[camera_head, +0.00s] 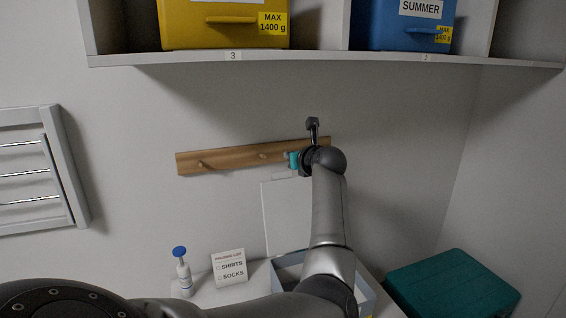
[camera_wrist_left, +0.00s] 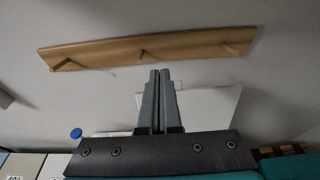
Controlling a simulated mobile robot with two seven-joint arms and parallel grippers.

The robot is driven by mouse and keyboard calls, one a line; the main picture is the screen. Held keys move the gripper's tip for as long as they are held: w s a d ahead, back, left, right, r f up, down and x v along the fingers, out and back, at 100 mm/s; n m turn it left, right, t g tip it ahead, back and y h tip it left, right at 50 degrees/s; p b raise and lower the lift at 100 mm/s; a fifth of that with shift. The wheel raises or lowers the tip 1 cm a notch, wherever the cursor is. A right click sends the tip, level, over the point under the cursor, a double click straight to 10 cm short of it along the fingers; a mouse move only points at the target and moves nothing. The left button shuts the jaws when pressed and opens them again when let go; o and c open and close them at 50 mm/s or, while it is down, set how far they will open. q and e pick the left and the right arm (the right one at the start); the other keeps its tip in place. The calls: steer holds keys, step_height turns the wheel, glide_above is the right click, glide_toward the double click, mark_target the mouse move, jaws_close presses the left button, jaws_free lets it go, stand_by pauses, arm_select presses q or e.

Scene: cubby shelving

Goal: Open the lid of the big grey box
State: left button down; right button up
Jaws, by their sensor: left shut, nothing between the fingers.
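The grey box (camera_head: 287,276) stands on the white surface at the bottom centre of the head view, partly hidden by my left arm. Its top looks open. A pale flat panel (camera_head: 278,222) stands upright behind it against the wall, probably its raised lid; it also shows behind my fingers in the wrist view (camera_wrist_left: 212,106). My left gripper (camera_wrist_left: 158,72) is shut and empty, with its fingers in front of the panel and below the peg rail in the wrist view. My right gripper is not in view.
A wooden peg rail (camera_head: 225,158) is on the wall near my left wrist. A shelf above holds a yellow box (camera_head: 224,35) and a blue box (camera_head: 400,30). A blue-capped bottle (camera_head: 183,272) and a list card (camera_head: 229,267) stand left. A teal box (camera_head: 452,284) sits lower right.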

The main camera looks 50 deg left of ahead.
arm_select(q)
steer(key=shift+s+d+r+p, duration=0.15)
steer(key=shift+d+r, duration=0.15)
steer(key=shift+r, duration=0.2)
steer(key=shift+d+r+p, duration=0.15)
steer(key=shift+d+r, duration=0.1)
steer(key=shift+r, duration=0.25)
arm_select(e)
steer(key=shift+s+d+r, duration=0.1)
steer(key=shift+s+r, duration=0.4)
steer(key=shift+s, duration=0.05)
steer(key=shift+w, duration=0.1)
